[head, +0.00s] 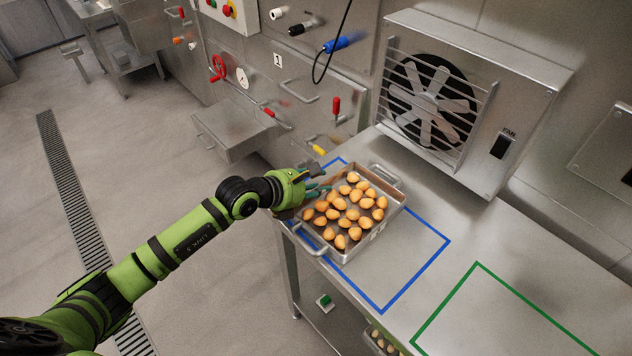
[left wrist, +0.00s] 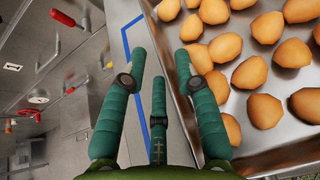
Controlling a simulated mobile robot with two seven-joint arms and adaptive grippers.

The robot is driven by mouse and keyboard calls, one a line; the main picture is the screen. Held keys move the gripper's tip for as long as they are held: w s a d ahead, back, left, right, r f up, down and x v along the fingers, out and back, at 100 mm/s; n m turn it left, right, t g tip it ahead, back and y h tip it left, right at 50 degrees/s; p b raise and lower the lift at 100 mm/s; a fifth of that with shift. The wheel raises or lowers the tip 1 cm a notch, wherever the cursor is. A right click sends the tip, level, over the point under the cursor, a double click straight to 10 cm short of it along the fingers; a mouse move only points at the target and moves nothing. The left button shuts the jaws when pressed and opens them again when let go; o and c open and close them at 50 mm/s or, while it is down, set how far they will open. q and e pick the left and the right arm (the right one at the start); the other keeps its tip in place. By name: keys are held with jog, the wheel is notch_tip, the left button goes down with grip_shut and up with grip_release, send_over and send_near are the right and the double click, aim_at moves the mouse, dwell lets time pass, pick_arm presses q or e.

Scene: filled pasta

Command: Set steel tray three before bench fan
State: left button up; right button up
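A steel tray (head: 325,245) with several orange-brown filled pasta pieces stands on the steel bench, over the left part of a blue outline (head: 420,262). A small label on its near right wall is too small to read. The bench fan (head: 430,100) stands behind and to the right of the tray. My left gripper (head: 316,188) is at the tray's left edge. In the left wrist view its green fingers (left wrist: 165,70) are spread, one over the tray's inside and the others outside its rim (left wrist: 166,50). My right gripper is out of view.
A green outline (head: 480,264) marks bare bench to the right. Another tray with pasta (head: 378,342) sits on the lower shelf. A wall panel with valves and handles (head: 285,75) stands behind. Bare bench lies between the tray and the green outline.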

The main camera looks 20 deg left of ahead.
pick_arm(q)
jog(key=shift+r, duration=0.15)
jog(key=b+v, duration=0.1)
jog(key=v, duration=0.9)
jog(key=shift+s+a+b, duration=0.25)
jog(key=shift+s+b, duration=0.05)
jog(key=shift+s+a+r, duration=0.25)
jog(key=shift+s+r, duration=0.2)
jog(key=shift+r, duration=0.05)
dwell(0.6)
dwell(1.0)
